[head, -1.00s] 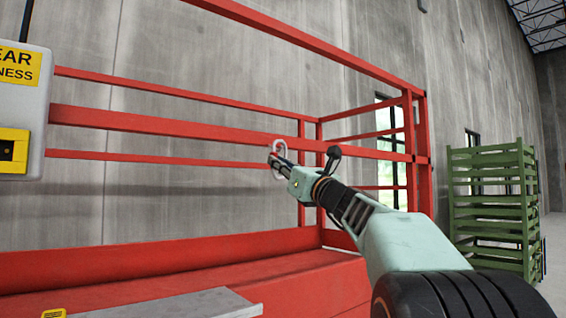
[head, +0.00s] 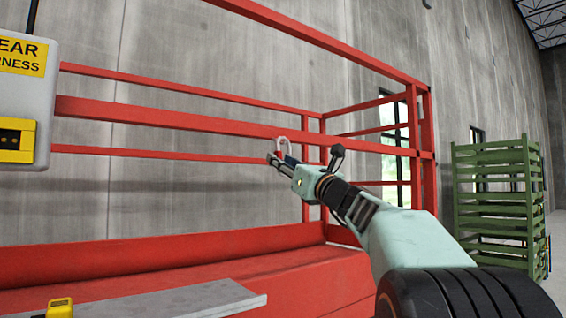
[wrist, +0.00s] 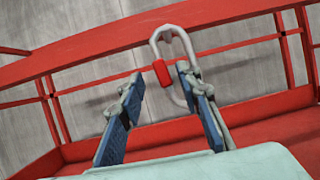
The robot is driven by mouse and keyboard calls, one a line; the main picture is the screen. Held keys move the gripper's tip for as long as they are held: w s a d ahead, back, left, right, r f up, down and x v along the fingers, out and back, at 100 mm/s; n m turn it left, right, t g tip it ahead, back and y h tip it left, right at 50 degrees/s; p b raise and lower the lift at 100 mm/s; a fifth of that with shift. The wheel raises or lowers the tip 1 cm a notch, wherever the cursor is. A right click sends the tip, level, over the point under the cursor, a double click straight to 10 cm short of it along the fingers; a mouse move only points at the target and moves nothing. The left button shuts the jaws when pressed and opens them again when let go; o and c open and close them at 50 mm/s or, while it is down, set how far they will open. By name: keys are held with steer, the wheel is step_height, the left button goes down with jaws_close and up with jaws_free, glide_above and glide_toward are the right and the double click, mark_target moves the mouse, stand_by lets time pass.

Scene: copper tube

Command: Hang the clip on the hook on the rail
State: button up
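The clip is a pale metal oval carabiner with a red sleeve. In the wrist view the clip (wrist: 190,45) stands upright against the red rail (wrist: 105,40). Its top loop surrounds a small grey piece on the rail, seemingly the hook (wrist: 168,37), but whether it bears the clip is unclear. In the head view the clip (head: 281,140) shows small at the middle rail (head: 180,120). My gripper (wrist: 157,72) is open, its blue-padded fingers apart at either side of the red sleeve. The right finger overlaps the clip's lower right part. My gripper (head: 277,161) also shows in the head view.
A red guard-rail frame surrounds a red platform (head: 220,265). A grey box (head: 25,100) with yellow labels is at the left. A grey plank (head: 215,297) lies at the front. Green stacked racks (head: 495,205) stand at the right. A concrete wall is behind.

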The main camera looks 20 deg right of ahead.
steer(key=v, duration=1.2)
stand_by(0.8)
